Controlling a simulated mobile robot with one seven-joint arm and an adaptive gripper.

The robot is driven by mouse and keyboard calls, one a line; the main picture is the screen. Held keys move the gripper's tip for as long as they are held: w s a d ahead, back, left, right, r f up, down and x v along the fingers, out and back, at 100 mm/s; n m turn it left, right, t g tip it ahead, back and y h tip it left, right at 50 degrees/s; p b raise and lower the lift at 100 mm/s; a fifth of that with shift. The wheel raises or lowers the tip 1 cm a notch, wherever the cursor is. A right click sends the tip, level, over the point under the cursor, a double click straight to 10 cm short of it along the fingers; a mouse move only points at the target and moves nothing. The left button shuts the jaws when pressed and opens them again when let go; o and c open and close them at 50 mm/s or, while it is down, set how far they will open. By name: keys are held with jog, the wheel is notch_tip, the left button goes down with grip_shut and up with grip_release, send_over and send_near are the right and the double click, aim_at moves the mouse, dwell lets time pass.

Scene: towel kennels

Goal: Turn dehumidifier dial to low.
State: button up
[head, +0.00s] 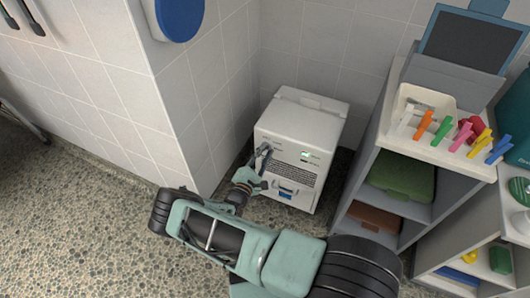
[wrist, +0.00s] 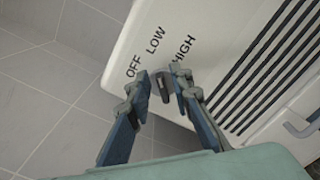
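The white dehumidifier (head: 300,125) stands on the floor in the corner between tiled walls. In the wrist view its panel (wrist: 205,22) carries the words OFF, LOW and HIGH in an arc above a small dark dial (wrist: 163,86). My gripper (wrist: 161,88) has its two fingertips on either side of the dial, apart from each other, with narrow gaps showing. Firm contact is not visible. Which word the dial points to cannot be told. In the head view my gripper (head: 265,152) is at the upper left of the unit's front and hides the dial.
The dehumidifier has dark vent slots (wrist: 270,70) and a handle (wrist: 300,128) beside the dial. A grey shelf unit (head: 362,165) with colored pegs on top stands close on the right. A tiled wall corner (head: 185,110) is close on the left. Pebbled floor (head: 90,235) is clear in front.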

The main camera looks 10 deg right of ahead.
jog(key=v, duration=1.2)
dwell(0.5)
